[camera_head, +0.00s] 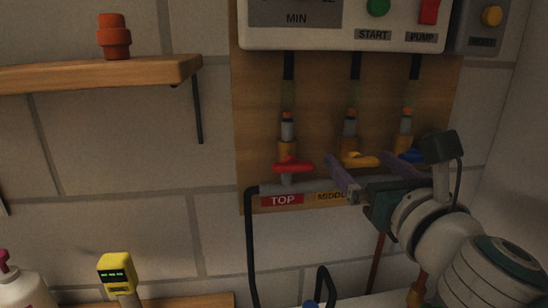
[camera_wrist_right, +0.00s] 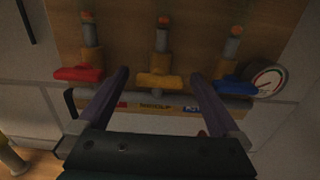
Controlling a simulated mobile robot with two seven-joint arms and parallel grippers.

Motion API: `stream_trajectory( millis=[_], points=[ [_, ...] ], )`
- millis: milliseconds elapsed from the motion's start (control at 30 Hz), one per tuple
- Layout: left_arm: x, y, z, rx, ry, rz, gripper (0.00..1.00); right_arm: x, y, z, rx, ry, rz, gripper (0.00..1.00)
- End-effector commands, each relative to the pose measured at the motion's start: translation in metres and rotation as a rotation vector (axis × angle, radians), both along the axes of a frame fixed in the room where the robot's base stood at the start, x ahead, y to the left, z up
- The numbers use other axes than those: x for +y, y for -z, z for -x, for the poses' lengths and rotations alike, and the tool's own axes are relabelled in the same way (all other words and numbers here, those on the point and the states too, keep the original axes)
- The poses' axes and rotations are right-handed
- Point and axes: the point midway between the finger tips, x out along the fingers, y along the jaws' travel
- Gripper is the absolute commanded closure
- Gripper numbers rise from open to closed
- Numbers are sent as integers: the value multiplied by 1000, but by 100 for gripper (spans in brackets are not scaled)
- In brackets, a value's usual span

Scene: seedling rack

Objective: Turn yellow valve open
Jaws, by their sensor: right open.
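The yellow valve handle (camera_head: 361,160) is the middle one of three on a pipe along the wooden wall panel. Its lever lies roughly crosswise in the head view. My right gripper (camera_head: 372,160) is open near it. In the right wrist view the yellow handle (camera_wrist_right: 159,80) shows between the two fingers of the right gripper (camera_wrist_right: 159,80), with space on each side. I cannot tell how far the fingertips are from it in depth. The middle label (camera_head: 331,196) below is partly covered by a finger in the head view. My left gripper is not in view.
A red valve (camera_head: 293,166) is left of the yellow one, and a blue valve (camera_head: 411,155) is right. A gauge (camera_wrist_right: 267,80) is at the right in the wrist view. A control box (camera_head: 345,40) hangs above. A wooden shelf (camera_head: 95,75) is at left.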

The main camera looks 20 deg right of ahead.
Motion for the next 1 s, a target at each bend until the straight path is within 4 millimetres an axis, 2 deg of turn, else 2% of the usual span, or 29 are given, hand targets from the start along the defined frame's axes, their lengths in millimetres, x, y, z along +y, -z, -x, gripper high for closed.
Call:
stream_trajectory(
  millis=[67, 767, 1000],
  points=[
    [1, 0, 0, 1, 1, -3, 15, 0, 0, 0, 0, 0, 0, 1],
    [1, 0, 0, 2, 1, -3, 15, 0, 0, 1, 0, 0, 0, 80],
    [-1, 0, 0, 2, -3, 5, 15, 0, 0, 0, 5, 0, 19, 81]
  ],
)
